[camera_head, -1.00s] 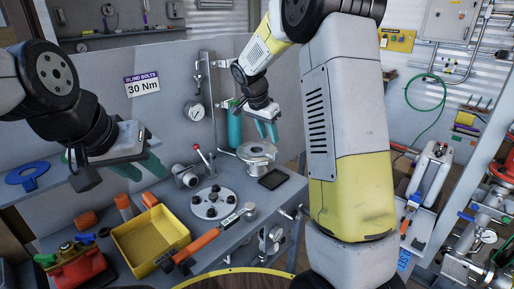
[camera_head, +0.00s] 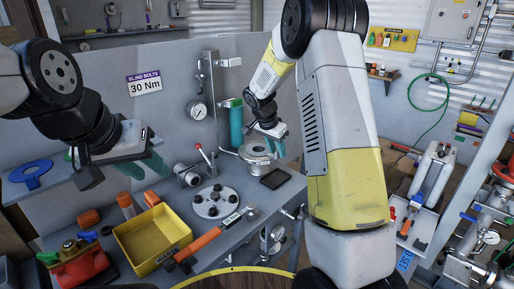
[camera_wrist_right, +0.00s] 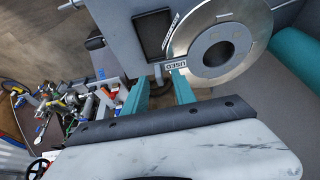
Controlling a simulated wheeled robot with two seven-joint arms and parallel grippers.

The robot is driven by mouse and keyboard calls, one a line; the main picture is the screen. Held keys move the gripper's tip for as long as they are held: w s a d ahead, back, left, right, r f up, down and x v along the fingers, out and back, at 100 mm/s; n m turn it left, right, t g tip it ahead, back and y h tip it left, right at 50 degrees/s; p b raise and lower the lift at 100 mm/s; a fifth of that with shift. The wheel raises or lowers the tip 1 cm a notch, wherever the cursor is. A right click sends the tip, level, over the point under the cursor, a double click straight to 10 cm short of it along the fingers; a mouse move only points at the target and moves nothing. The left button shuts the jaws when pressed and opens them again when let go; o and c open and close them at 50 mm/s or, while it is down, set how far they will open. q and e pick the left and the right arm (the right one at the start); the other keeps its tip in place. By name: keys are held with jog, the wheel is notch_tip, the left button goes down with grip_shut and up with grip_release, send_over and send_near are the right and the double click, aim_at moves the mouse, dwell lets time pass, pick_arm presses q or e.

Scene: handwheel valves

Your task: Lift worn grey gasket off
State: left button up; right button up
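The worn grey gasket (camera_wrist_right: 222,50) is a flat ring with a tab marked USED (camera_wrist_right: 176,66), lying on the round flange seat (camera_head: 256,151) on the bench. My right gripper (camera_wrist_right: 162,84) is open, its two teal fingers apart beside the tab. The right finger is close to the tab's edge; I cannot tell whether it touches. Nothing shows held between the fingers. In the head view the same gripper (camera_head: 280,148) hangs just right of the flange. My left gripper (camera_head: 115,163) appears open and empty at the left, above the bench.
A blue ring (camera_head: 31,174) sits at the far left. A yellow waste tray (camera_head: 150,240), a bolted round plate (camera_head: 215,202), a torque wrench (camera_head: 205,240) and a dark square pad (camera_head: 276,178) occupy the bench. A teal cylinder (camera_head: 236,125) stands behind the flange.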

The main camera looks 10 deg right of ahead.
grip_shut()
jog(key=shift+r, duration=0.1)
jog(key=shift+r, duration=0.55)
jog(key=s+a+r, duration=0.2)
jog(key=s, duration=0.5)
jog(key=s+a+r, duration=0.2)
jog(key=s, duration=0.6)
jog(key=shift+s+a+r, duration=0.2)
jog(key=shift+a+r, duration=0.15)
jog(key=shift+r, duration=0.05)
